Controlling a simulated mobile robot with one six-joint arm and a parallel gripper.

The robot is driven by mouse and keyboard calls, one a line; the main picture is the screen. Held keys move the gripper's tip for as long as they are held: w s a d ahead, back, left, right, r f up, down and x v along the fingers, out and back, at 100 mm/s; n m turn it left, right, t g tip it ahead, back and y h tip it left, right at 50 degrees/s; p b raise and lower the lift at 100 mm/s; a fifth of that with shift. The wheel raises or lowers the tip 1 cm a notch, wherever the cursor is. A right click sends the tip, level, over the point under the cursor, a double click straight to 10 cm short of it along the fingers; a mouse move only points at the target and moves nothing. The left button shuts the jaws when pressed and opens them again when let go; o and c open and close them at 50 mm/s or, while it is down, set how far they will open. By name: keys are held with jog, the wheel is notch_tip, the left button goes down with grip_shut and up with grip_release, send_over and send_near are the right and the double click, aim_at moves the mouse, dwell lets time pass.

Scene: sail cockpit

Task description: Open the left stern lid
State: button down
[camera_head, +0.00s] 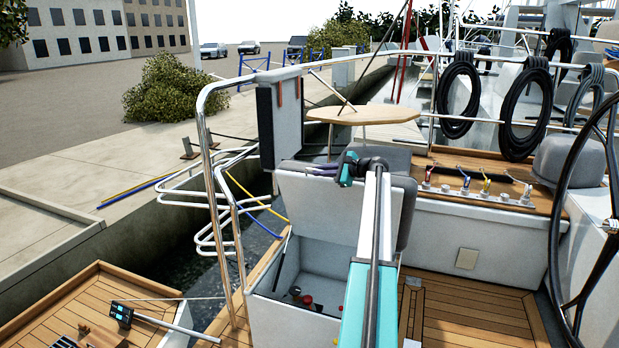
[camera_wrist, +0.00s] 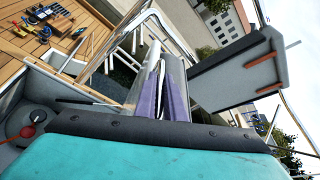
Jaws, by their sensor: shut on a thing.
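The left stern lid (camera_head: 337,208) is a pale panel. It stands raised and tilted back over the open stern locker (camera_head: 292,318). My gripper (camera_head: 326,169) is at the lid's upper edge and is shut on it. In the wrist view, my purple-grey fingers (camera_wrist: 160,98) are close together, and the contact with the lid is hard to make out. Inside the locker are several small items, including a red one (camera_head: 308,300). The locker's inside also shows at the lower left of the wrist view (camera_wrist: 18,150).
A steel rail (camera_head: 208,150) and a grey upright board (camera_head: 281,125) stand left of the lid. A round wooden table (camera_head: 362,115) is behind it. A grey cushion (camera_head: 408,205) lies beside the lid. The steering wheel (camera_head: 560,230) is at right. The teak floor (camera_head: 465,315) is mostly clear.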

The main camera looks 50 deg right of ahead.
jog(key=shift+w+d, duration=0.15)
jog(key=shift+d, duration=0.2)
jog(key=c, duration=1.8)
grip_release()
jog(key=shift+w, duration=0.1)
jog(key=shift+c, duration=0.2)
jog(key=shift+r, duration=0.1)
jog(key=b+v, duration=0.3)
jog(key=v, duration=1.1)
jog(key=shift+w, duration=0.15)
